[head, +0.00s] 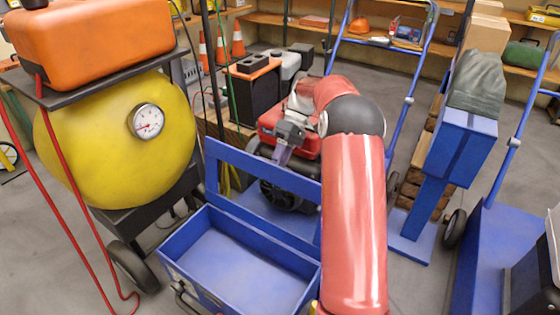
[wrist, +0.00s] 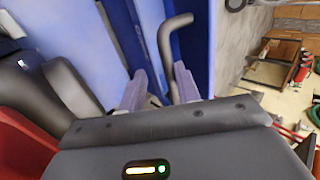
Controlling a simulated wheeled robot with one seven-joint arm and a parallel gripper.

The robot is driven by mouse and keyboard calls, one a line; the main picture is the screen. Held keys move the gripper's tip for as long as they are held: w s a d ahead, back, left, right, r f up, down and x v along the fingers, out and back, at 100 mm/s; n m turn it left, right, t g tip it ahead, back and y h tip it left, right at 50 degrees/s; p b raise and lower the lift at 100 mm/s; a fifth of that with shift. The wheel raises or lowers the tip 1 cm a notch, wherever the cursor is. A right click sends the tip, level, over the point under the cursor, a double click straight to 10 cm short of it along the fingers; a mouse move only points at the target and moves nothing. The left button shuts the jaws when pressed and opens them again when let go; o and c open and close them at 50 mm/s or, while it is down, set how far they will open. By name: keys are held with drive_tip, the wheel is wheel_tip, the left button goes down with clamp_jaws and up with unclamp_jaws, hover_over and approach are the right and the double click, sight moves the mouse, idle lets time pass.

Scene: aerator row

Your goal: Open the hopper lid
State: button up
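My gripper (head: 283,148) is above and behind the blue frame, near the red machine in the middle of the head view. In the wrist view my gripper (wrist: 160,90) has its two fingers apart, with no object clearly held. A dark grey bent bar (wrist: 180,55), like a handle, stands close to the right fingertip; I cannot tell whether they touch. Blue panels (wrist: 195,40) lie beyond the fingers. A blue open-topped box (head: 240,272) sits low in the head view, with a dark handle (head: 182,292) at its front. I cannot make out for certain which part is the hopper lid.
A yellow tank (head: 100,160) with a gauge and an orange tank (head: 95,35) stands left. The red machine (head: 270,125) is behind my gripper. A blue stand with a grey cover (head: 478,80) is at right. Grey floor (head: 410,285) shows between the blue pieces.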

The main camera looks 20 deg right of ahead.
drive_tip(key=v, duration=0.7)
drive_tip(key=shift+d+r, duration=0.15)
drive_tip(key=shift+w, duration=0.1)
idle(0.6)
